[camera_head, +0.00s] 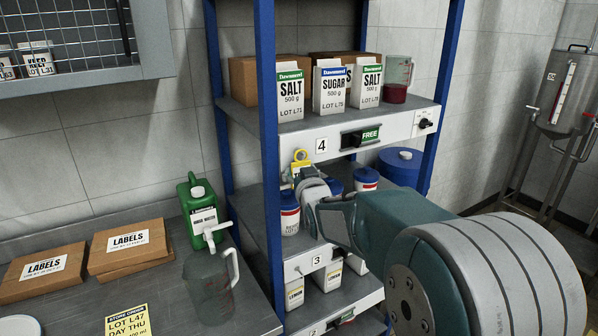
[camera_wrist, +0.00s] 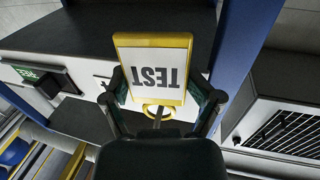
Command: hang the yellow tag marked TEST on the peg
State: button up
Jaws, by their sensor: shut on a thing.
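The yellow tag (camera_wrist: 152,52) has a white face with black TEST lettering, upside down in the wrist view. Its yellow ring (camera_wrist: 159,112) shows between my fingers. My gripper (camera_wrist: 163,90) is shut on the tag, with one finger at each side edge.
The upper shelf (camera_head: 330,124) holds salt and sugar cartons and a jug (camera_head: 396,78); its front carries a green FREE sign (camera_head: 370,135). Tubs (camera_head: 290,212) stand close behind my gripper. A green can (camera_head: 203,205) and a clear jug (camera_head: 210,285) stand on the left bench.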

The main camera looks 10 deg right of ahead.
jog(key=shift+f, duration=0.15)
jog(key=o, duration=0.9)
jog(key=shift+w+d, duration=0.1)
jog(key=shift+w, duration=0.05)
jog(key=shift+o, duration=0.2)
jog(key=s+f+g, duration=0.2)
jog(key=s+g, duration=0.2)
jog(key=s, duration=0.9)
jog(key=s+f+g, duration=0.3)
jog(key=s+g, duration=0.1)
jog(key=s, duration=0.9)
jog(key=s+f+g+h, duration=0.1)
jog(key=s+f+g, duration=0.2)
jog(key=s, duration=1)
jog(key=shift+d+m+g, duration=0.3)
jog(key=shift+g, duration=0.4)
jog(key=shift+w, duration=0.1)
